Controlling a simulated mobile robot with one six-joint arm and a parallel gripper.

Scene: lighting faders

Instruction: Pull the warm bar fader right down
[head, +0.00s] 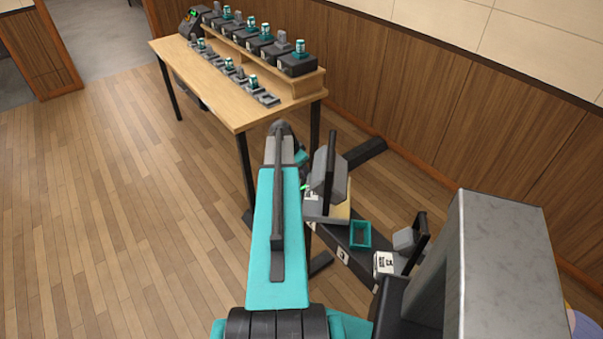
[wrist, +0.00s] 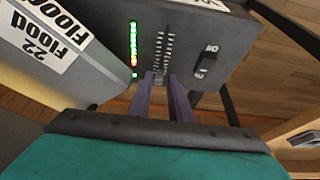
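In the wrist view a dark fader panel (wrist: 190,45) has a slot with two rows of tick marks and a strip of green lights (wrist: 134,45) with one orange light. A small grey piece, apparently the fader cap (wrist: 158,79), sits at the lower end of the ticks. My gripper (wrist: 159,80) has its two fingertips at either side of it; contact cannot be made out. The panel's own label is cut off at the top, so I cannot read whether it is the warm bar. In the head view my arm hides the fingers.
A neighbouring box with a "22 Flood" label (wrist: 50,45) is at left in the wrist view, and a rocker switch (wrist: 207,62) is at right. In the head view a wooden table (head: 215,95) holds several small units. A teal bin (head: 360,235) stands right of my arm.

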